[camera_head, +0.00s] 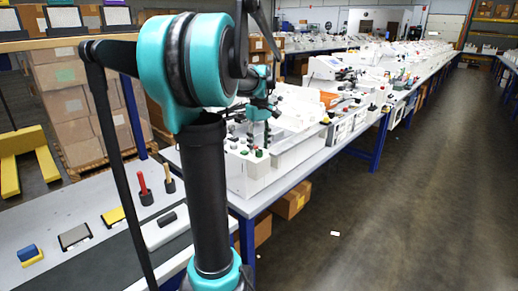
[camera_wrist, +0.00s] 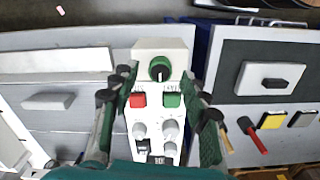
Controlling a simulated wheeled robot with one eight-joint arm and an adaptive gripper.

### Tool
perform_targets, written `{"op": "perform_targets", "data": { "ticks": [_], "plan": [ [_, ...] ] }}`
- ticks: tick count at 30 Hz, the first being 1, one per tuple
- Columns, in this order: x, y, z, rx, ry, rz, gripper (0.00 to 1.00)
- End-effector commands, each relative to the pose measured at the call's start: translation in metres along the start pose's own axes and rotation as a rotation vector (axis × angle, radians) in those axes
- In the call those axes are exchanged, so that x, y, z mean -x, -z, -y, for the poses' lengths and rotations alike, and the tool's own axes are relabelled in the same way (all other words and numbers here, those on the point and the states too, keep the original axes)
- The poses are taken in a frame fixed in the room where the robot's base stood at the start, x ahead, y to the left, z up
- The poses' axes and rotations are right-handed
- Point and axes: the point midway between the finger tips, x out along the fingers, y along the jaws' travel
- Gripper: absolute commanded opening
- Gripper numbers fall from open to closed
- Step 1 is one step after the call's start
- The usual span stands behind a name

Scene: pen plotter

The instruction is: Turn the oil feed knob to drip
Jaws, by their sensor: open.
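In the wrist view a narrow white control box (camera_wrist: 160,48) lies between my fingers. It carries a round dark green knob (camera_wrist: 159,69) at its upper end, with a red button (camera_wrist: 138,100) and a green button (camera_wrist: 172,99) below. Grey knobs (camera_wrist: 170,128) and a black switch sit lower down. Labels are too small to read, so I cannot tell which knob is the oil feed knob. My gripper (camera_wrist: 160,88) is open, its fingers on either side of the box, and holds nothing. In the head view my gripper (camera_head: 258,112) is above the white panel, partly hidden by my arm.
In the head view, benches with white equipment (camera_head: 300,130) stretch back, with a cardboard box (camera_head: 290,200) beneath. A nearer bench holds a red-handled tool (camera_head: 142,186) and yellow-and-black blocks (camera_head: 113,217). The grey floor at right is open. A dark panel (camera_wrist: 270,75) is at right in the wrist view.

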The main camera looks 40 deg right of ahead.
Motion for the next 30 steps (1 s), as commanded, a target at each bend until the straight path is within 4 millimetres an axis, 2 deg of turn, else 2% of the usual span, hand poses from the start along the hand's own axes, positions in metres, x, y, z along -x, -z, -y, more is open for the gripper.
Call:
{"op": "perform_targets", "data": {
  "ticks": [6,14,25,30],
  "plan": [
    [-0.015,0.000,0.000,0.000,0.000,0.000,0.46],
    [-0.016,0.000,0.000,0.000,0.000,0.000,0.46],
    [-0.016,0.000,0.000,0.000,0.000,0.000,0.02],
    [-0.016,0.000,0.000,-0.003,0.000,0.000,0.00]
  ]
}}
